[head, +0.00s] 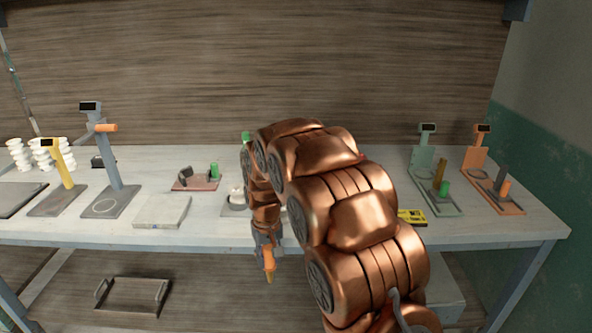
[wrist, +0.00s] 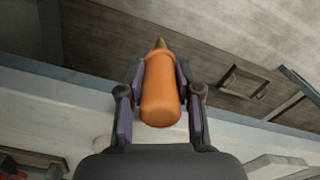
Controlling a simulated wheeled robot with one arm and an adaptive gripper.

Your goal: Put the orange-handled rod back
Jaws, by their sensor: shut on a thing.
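My gripper (wrist: 160,85) is shut on the orange handle of a rod (wrist: 161,98). The handle lies between the two dark fingers, and its brass-coloured tip points away from the gripper. In the head view the orange-handled rod (head: 268,258) hangs tip down, in front of the bench's front edge and clear of the bench. A blue-grey stand (head: 107,160) at the left of the bench carries another orange handle (head: 106,128) lying sideways. An orange stand (head: 489,185) at the far right holds an orange-ended piece (head: 505,188).
A green stand (head: 425,165), a yellow-posted stand (head: 64,168), a red base (head: 197,184), a pale slab (head: 161,212) and a yellow sign (head: 412,216) stand on the bench. My arm hides the bench's middle. A tray (head: 130,308) lies below.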

